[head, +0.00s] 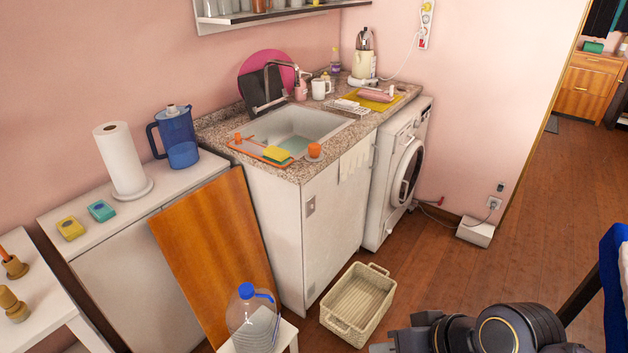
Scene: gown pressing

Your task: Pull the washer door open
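The white washer (384,190) stands at the right end of the counter, partly under it, with its front turned to the right. Its round door (406,172) has a pale ring and dark glass, seen at a steep angle. The door looks shut against the front. My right gripper (384,346) shows only in part at the bottom edge, well below and apart from the washer. Its fingers are mostly cut off, so I cannot tell whether it is open. My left gripper is not in view.
A wicker basket (358,303) stands on the floor in front of the cabinet. A water jug (253,325) sits on a white stool. A white box (475,232) is by the wall. Blue cloth (611,290) shows at the right edge.

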